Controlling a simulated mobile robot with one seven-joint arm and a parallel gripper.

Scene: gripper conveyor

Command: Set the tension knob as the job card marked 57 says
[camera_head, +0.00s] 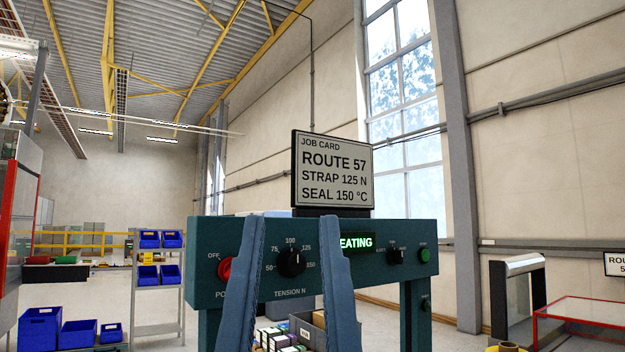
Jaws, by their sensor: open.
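The job card (332,171) stands above the teal machine panel (205,240). It reads "ROUTE 57, STRAP 125 N, SEAL 150 °C". The black tension knob (291,262) is on the panel, with scale marks 50, 75, 100, 125 and 150 and the label "TENSION N" below. Its pointer is too small to read surely. My gripper (293,222) is open, with blue-grey fingers rising in front of the panel. The knob shows in the gap between them; I see no contact with it. The right finger covers part of a green-lit display (356,242) reading "EATING".
A red button (225,268) is left of the knob, partly behind my left finger. A smaller black knob (395,256) and a green button (424,255) are at right. Boxes (283,337) lie below. A rack with bins (158,275) stands left; a red-framed table (585,312) right.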

